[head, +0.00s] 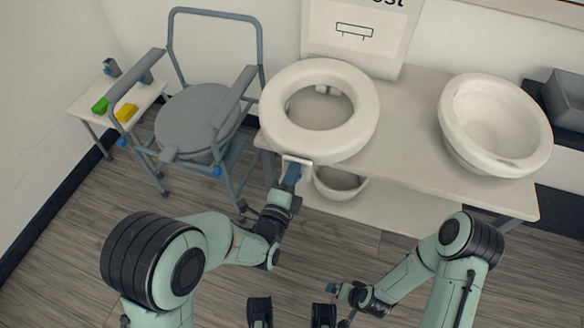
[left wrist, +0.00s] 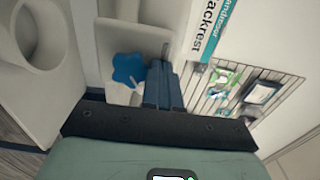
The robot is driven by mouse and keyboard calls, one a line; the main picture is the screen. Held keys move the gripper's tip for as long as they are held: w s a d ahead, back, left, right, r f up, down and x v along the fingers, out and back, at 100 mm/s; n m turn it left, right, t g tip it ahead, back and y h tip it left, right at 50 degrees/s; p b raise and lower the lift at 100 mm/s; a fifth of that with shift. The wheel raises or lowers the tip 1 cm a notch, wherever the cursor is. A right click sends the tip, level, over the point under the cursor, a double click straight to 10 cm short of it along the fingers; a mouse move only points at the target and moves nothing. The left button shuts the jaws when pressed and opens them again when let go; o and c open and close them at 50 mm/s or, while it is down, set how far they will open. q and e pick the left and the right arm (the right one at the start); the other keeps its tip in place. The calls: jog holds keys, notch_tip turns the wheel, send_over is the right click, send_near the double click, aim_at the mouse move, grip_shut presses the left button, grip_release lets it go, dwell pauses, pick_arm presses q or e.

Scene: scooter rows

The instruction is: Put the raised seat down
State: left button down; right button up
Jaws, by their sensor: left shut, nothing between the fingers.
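A white ring-shaped raised seat (head: 363,108) is at the left of the bench, below the sign, and overhangs its front edge. Whether it rests on the bench or is held above it, I cannot tell. A pale bracket (head: 297,159) projects from its front. My left gripper (head: 291,174) is shut at this bracket, with nothing between its fingers. In the left wrist view, the shut dark blue fingers (left wrist: 164,86) are beside a blue knob (left wrist: 128,69); contact is unclear. My right gripper (head: 334,289) is low in front, away from the seat; its fingers are too small to read.
The bench (head: 417,130) has bare top between the seat and another white seat (head: 530,140) on the right. A white bowl (head: 340,184) shows below the bench edge. A grey commode chair (head: 205,112) and a small side table (head: 83,101) stand left. Front floor is open.

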aim_at(300, 156)
pick_arm(q)
jog(key=shift+s, duration=0.1)
pick_arm(e)
jog(key=shift+s, duration=0.1)
pick_arm(q)
jog(key=x, duration=0.6)
pick_arm(e)
jog(key=shift+w+d+f, duration=0.1)
jog(key=shift+w, duration=0.15)
